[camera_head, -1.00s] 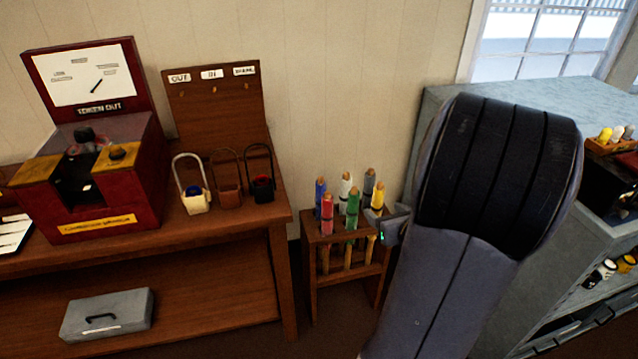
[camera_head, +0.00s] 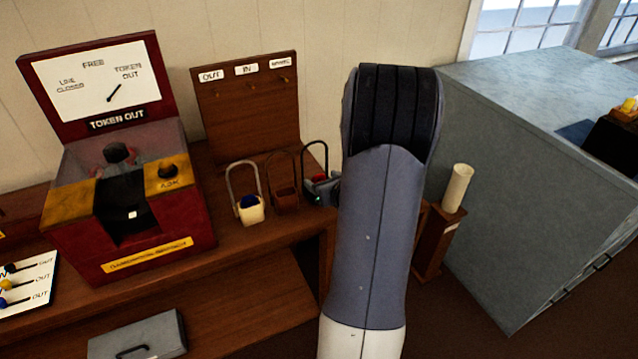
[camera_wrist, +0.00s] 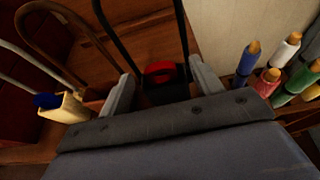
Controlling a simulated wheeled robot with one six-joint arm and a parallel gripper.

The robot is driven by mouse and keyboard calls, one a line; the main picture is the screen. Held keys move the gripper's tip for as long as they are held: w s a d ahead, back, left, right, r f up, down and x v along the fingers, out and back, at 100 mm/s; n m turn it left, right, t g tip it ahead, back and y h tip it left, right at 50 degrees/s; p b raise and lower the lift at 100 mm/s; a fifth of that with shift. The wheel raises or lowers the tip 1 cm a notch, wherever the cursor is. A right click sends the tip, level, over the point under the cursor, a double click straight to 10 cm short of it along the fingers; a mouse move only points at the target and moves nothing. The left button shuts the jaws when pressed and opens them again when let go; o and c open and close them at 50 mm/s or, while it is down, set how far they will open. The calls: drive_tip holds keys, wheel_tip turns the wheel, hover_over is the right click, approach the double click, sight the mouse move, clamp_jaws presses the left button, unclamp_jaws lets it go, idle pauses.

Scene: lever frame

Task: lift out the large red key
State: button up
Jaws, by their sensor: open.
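A red piece (camera_wrist: 160,70), which looks like the large red key, sits in a black hooped carrier (camera_wrist: 166,92) in the wrist view. In the head view the red piece (camera_head: 319,177) shows small at the carrier, just left of my arm. My gripper (camera_wrist: 161,76) is open, one finger on each side of the black carrier and red piece in the picture. I cannot tell whether the fingers touch it. The carrier's lower part is hidden behind my gripper.
A brown carrier (camera_head: 284,197) and a cream carrier with a blue piece (camera_head: 249,208) stand to the left. The red token machine (camera_head: 130,220) is farther left. A rack of coloured batons, including a red one (camera_wrist: 266,80), is close on the right in the wrist view.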

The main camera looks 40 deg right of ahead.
drive_tip(key=shift+w+f, duration=0.1)
drive_tip(key=shift+w, duration=0.15)
drive_tip(key=shift+c, duration=0.3)
drive_tip(key=c, duration=1.1)
